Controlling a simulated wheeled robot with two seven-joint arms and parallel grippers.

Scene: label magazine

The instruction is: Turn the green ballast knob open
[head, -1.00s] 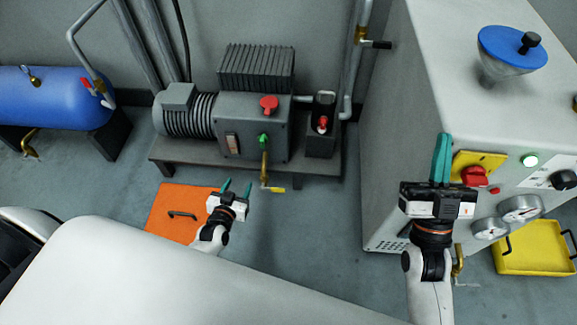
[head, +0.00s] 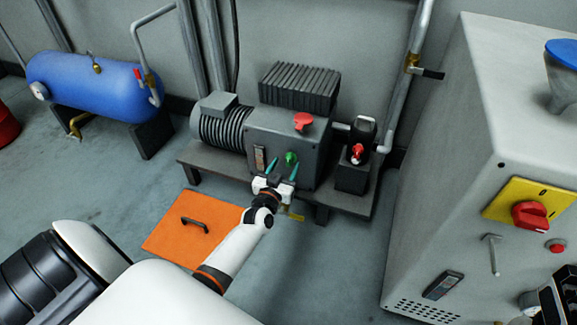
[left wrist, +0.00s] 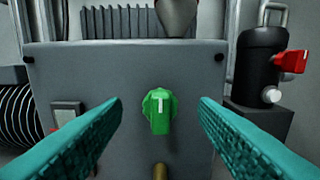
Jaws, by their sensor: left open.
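The green ballast knob (head: 291,158) sits on the front face of the grey pump box (head: 312,150). In the left wrist view the fingers of my left gripper (left wrist: 160,125) lie either side of the knob, with gaps between. Nothing is held. My right gripper is not clearly seen; a dark part shows at the lower right edge.
A red knob (head: 303,121) is on top of the pump box. A black canister (head: 362,133) with a red valve stands to its right. The grey cabinet (head: 442,170) stands at right.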

